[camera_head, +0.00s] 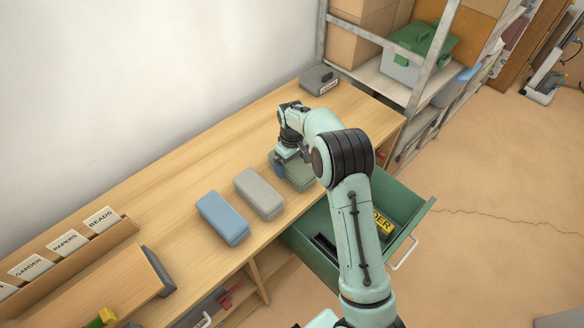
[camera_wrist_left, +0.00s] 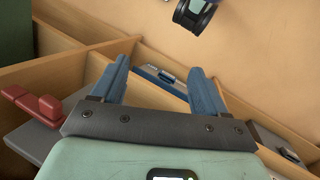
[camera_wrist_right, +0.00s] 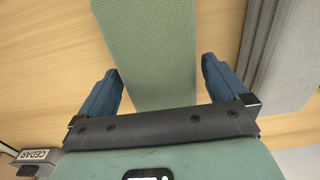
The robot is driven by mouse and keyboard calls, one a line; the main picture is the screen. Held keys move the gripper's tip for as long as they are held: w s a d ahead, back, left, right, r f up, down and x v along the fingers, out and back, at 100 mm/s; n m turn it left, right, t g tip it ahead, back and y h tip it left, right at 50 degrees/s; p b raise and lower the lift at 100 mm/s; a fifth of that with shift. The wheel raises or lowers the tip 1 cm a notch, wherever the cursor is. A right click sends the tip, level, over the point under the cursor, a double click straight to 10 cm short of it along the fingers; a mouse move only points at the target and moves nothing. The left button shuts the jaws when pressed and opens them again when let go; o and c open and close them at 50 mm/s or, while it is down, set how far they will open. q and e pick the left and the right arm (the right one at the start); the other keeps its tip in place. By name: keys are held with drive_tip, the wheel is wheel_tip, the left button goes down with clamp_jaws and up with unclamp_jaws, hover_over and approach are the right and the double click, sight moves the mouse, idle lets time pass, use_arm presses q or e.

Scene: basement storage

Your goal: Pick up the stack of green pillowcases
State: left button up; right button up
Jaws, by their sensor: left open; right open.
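The stack of green pillowcases (camera_head: 299,172) lies on the wooden counter, partly hidden by my right arm in the head view. My right gripper (camera_head: 281,165) is over it, pointing down. In the right wrist view the green stack (camera_wrist_right: 146,45) runs between the two open blue fingers (camera_wrist_right: 161,70), with one finger on each side and neither seen gripping it. My left gripper (camera_wrist_left: 160,70) is open and empty in its wrist view, near wooden compartments away from the pillowcases.
A grey stack (camera_head: 260,194) and a blue stack (camera_head: 222,218) lie left of the green one. A grey CEDAR box (camera_head: 319,79) stands farther back. A green drawer (camera_head: 408,205) is pulled out below the counter. A red object (camera_wrist_left: 35,104) lies near my left gripper.

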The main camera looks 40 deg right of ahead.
drive_tip(key=shift+f, duration=0.25)
drive_tip(key=c, duration=1)
